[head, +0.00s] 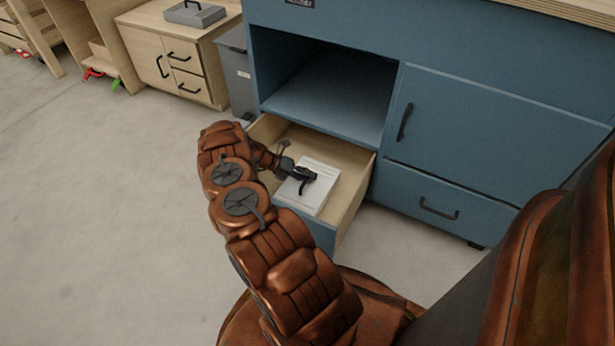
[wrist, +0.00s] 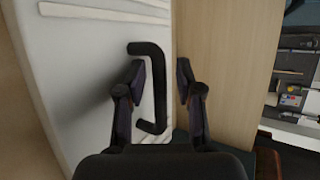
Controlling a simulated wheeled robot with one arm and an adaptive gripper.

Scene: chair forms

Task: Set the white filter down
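The white filter (head: 314,201) is a flat white block with ridges and a black handle. It is at the open drawer (head: 356,194) of the blue cabinet, within the drawer's outline in the head view; whether it rests fully on the drawer floor I cannot tell. In the wrist view the filter (wrist: 75,70) fills the left side, with its black handle (wrist: 160,85) near the middle. My gripper (wrist: 162,78) is open, its fingers on either side of the handle's bar with gaps showing. In the head view my gripper (head: 297,180) is over the filter and partly hides it.
A wooden cabinet (head: 165,50) bears a grey tray (head: 195,13).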

